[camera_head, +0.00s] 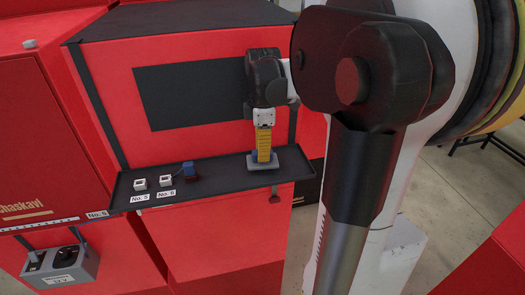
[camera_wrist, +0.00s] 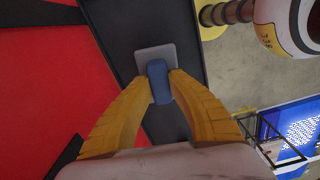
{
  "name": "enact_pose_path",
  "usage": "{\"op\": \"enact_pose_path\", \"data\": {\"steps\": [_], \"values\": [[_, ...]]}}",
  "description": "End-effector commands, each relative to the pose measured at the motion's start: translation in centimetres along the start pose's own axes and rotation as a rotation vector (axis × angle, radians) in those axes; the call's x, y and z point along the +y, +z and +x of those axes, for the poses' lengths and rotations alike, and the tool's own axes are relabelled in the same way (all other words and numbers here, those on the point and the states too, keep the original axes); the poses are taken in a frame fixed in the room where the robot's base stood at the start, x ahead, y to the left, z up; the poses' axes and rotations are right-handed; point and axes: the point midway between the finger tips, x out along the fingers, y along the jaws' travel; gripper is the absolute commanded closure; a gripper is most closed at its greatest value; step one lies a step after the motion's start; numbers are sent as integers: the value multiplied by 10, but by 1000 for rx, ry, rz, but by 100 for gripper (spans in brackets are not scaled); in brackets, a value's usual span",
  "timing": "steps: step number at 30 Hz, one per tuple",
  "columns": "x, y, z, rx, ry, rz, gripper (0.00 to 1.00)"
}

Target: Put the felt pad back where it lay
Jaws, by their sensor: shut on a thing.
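The felt pad appears as a grey square plate (camera_head: 253,163) with a blue grip on top. It is at the right part of the dark shelf (camera_head: 222,177). In the wrist view the grey plate (camera_wrist: 150,53) lies flat beyond the blue grip (camera_wrist: 159,84). My gripper (camera_head: 264,157) points down, its yellow fingers shut on the blue grip from both sides, as the wrist view (camera_wrist: 161,78) shows. The plate's underside is hidden, so I cannot tell whether it touches the shelf or hangs just above it.
Two small white squares, one by the No. 5 label (camera_head: 140,184) and one by No. 6 (camera_head: 165,180), are further left. A red wall with a black panel (camera_head: 190,95) rises behind.

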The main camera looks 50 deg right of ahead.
Motion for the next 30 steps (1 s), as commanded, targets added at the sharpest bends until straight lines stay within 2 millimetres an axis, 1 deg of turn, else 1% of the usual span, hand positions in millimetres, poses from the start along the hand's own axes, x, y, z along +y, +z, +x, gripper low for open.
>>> {"op": "enact_pose_path", "data": {"steps": [3, 17, 30], "values": [[0, 0, 5, 0, 0, 0, 100], [0, 0, 6, 0, 0, 0, 100], [0, 0, 16, 0, 0, 0, 100]]}}
